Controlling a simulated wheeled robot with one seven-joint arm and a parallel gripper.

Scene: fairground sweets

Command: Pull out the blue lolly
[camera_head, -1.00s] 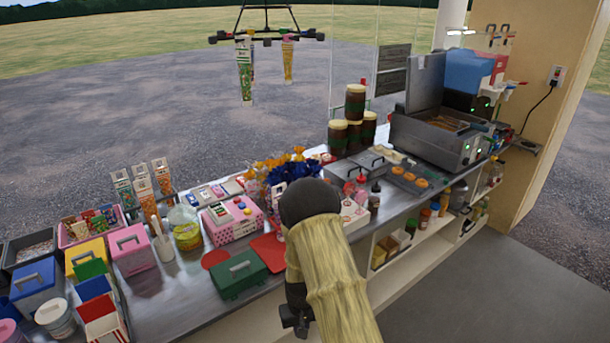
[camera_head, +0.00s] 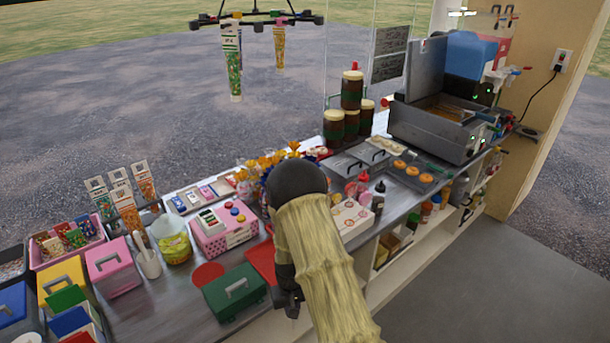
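A bunch of yellow-orange and blue wrapped sweets (camera_head: 272,161) stands on the counter behind my arm. Most of its blue part is hidden by my arm's dark round joint, and I cannot pick out a single blue lolly. My arm comes from the bottom of the view in a beige cover. A dark end part, which seems to be my gripper (camera_head: 287,301), hangs low at the counter's front edge, right of the green box (camera_head: 234,291). Its fingers are too small and dark to read, and I see nothing held in it. It is apart from the sweets.
A pink machine (camera_head: 223,228) and a red mat (camera_head: 262,261) lie left of my arm. A white tray (camera_head: 351,218) with bottles and a fryer (camera_head: 435,125) stand to the right. Stacked brown jars (camera_head: 351,90) stand behind. A rack with hanging tubes (camera_head: 257,19) is overhead.

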